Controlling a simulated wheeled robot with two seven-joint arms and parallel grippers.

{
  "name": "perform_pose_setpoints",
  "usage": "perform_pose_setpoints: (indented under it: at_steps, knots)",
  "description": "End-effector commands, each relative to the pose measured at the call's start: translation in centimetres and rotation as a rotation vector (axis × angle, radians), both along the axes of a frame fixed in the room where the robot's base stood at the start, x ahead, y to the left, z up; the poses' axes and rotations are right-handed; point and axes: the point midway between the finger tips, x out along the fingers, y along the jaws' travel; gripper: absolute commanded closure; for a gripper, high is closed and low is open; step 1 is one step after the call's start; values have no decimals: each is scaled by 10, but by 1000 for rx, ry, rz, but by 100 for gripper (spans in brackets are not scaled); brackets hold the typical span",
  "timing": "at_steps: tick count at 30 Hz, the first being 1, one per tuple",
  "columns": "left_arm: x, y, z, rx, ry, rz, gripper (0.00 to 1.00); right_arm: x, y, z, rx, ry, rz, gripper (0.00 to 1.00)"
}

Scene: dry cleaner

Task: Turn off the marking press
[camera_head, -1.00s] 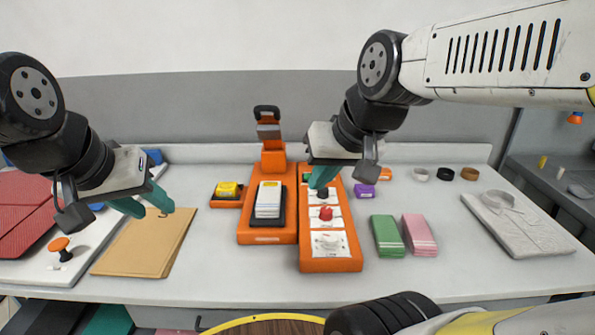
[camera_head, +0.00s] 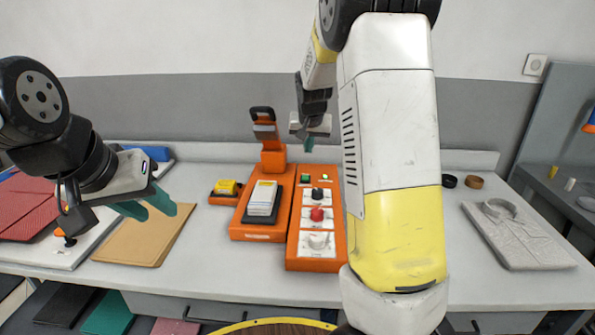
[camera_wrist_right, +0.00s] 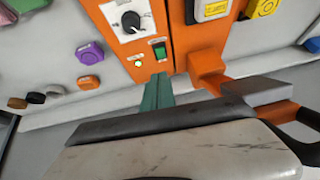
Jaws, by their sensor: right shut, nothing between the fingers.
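The marking press is orange, with a raised black-handled arm (camera_head: 266,130) over a base (camera_head: 243,234). Its control box (camera_head: 312,265) carries a black knob (camera_head: 318,195), a red knob (camera_head: 317,214) and a white dial (camera_head: 317,240). A green switch (camera_head: 305,178) and a small bright green lamp (camera_head: 325,178) sit at its far end. My right gripper (camera_head: 308,145) is shut and empty beyond that end. In the right wrist view its teal fingertips (camera_wrist_right: 158,78) are close to the green switch (camera_wrist_right: 160,51); contact cannot be told. My left gripper (camera_head: 148,207) is open and empty above the brown folder.
The brown folder (camera_head: 140,240) lies left, a folded grey shirt (camera_head: 515,235) right. My right arm hides the counter right of the control box.

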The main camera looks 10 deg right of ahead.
Motion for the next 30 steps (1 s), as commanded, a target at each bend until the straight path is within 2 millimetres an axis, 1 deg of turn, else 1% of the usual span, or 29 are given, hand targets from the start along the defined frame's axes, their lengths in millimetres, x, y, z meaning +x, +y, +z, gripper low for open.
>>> perform_pose_setpoints:
  at_steps: [1, 3, 6, 9, 20, 23, 25, 29, 30]
  knots:
    - [0, 0, 0, 0, 0, 0, 64, 10, 1, -6, -20, -2, -3, 100]
    - [0, 0, 0, 0, 0, 0, 64, 20, 0, -10, -39, -10, -7, 100]
    - [0, 0, 0, 0, 0, 0, 64, 28, -1, -14, -58, -16, -10, 100]
    - [0, 0, 0, 0, 0, 0, 64, 32, -1, -15, -63, -19, -12, 100]
    - [0, 0, 0, 0, 0, 0, 64, 33, -2, -17, -63, -18, -13, 100]
    - [0, 0, 0, 0, 0, 0, 64, 37, -3, -24, -63, -18, -13, 100]
    - [0, 0, 0, 0, 0, 0, 64, 42, -5, -33, -64, -17, -14, 100]
    - [0, 0, 0, 0, 0, 0, 64, 56, -10, -55, -64, -16, -14, 100]
    - [0, 0, 0, 0, 0, 0, 64, 61, -12, -64, -64, -15, -14, 100]
